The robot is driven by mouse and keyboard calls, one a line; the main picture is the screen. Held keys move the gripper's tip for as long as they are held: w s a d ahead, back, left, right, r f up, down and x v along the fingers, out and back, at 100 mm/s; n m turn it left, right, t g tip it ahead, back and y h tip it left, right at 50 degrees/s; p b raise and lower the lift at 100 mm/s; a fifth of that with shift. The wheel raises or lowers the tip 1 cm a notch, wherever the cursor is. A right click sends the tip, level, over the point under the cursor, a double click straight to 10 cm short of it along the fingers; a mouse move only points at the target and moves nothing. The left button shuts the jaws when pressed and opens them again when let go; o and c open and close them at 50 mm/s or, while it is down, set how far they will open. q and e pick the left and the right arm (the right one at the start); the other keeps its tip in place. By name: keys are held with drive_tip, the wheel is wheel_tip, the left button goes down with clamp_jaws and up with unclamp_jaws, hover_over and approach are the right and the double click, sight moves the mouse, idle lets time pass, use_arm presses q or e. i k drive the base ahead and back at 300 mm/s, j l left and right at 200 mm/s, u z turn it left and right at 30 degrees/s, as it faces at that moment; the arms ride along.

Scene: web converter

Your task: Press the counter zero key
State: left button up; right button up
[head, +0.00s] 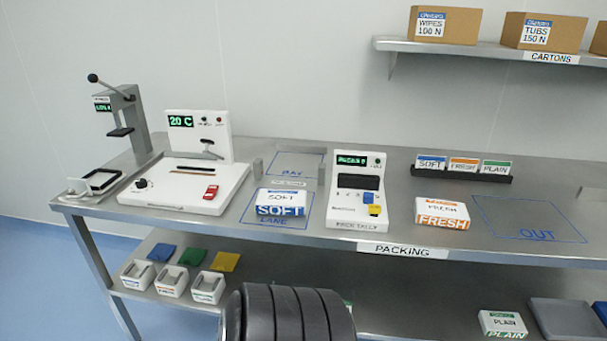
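The counter, a white box labelled PACK TALLY (358,225), stands upright on the packing bench. It has a lit green display (352,160) at the top and a dark slot below that. On its lower face are a blue key (367,197) and a larger yellow key (374,210). Their small markings are too small to read, so I cannot tell which is the zero key.
A SOFT pack (281,210) lies left of the counter, and a FRESH pack (441,222) stands to its right. A white sealing machine (205,135) is farther left. A carton shelf (480,48) hangs above. The OUT area (530,220) is bare.

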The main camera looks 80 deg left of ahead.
sight(374, 210)
drive_tip(key=u, duration=2.2)
